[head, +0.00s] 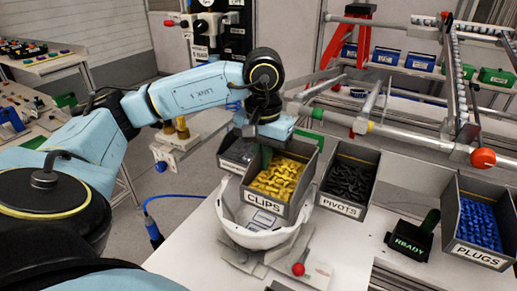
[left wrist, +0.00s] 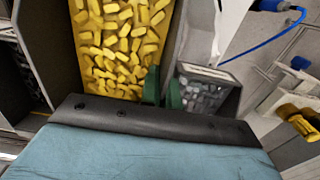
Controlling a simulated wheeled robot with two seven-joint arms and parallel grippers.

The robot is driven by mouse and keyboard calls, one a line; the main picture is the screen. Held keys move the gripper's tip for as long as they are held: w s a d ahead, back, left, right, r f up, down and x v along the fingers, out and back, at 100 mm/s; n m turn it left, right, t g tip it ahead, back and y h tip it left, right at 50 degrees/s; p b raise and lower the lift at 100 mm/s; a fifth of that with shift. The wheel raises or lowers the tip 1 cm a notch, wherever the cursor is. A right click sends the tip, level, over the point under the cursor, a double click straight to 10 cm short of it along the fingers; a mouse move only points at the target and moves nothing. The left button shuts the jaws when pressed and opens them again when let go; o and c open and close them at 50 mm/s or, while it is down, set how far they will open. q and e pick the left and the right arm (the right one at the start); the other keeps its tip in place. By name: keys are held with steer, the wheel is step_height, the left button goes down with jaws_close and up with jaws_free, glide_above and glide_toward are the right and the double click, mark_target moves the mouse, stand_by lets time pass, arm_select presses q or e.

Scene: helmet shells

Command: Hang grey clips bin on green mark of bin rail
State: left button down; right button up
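The grey clips bin (head: 296,200), full of yellow clips, shows in the head view with its CLIPS label facing me. It overlaps the white helmet shell (head: 245,237) in the picture; I cannot tell the gap below it. My left gripper (head: 266,158) is at the bin's back left. In the left wrist view its green fingers (left wrist: 163,88) are close together at the bin's wall (left wrist: 176,45), apparently pinching it. The green mark (head: 317,113) is on the bin rail (head: 340,119), behind and right of the gripper. My right gripper is not in view.
The pivots bin (head: 362,157) stands just right of the clips bin, and the plugs bin (head: 453,222) farther right. A bin of clear parts (head: 232,163) is at the left. A READY box (head: 410,243) stands in front.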

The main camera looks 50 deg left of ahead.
arm_select(q)
steer(key=shift+w+a+p, duration=0.25)
steer(key=shift+w+a, duration=0.05)
steer(key=shift+w, duration=0.55)
steer(key=shift+w+a+p, duration=0.2)
steer(key=shift+w+a, duration=0.05)
steer(key=shift+w, duration=0.6)
steer(key=shift+w+a+f+b, duration=0.15)
steer(key=shift+w+a+f, duration=0.2)
steer(key=shift+w, duration=0.5)
steer(key=shift+w+a+f+b, duration=0.15)
steer(key=shift+w+f, duration=0.25)
steer(key=shift+w, duration=0.5)
steer(key=shift+w+a+f+b, duration=0.1)
steer(key=shift+w+a+f, duration=0.25)
steer(key=shift+w, duration=0.5)
steer(key=c, duration=1.6)
jaws_free()
steer(key=shift+o, duration=0.2)
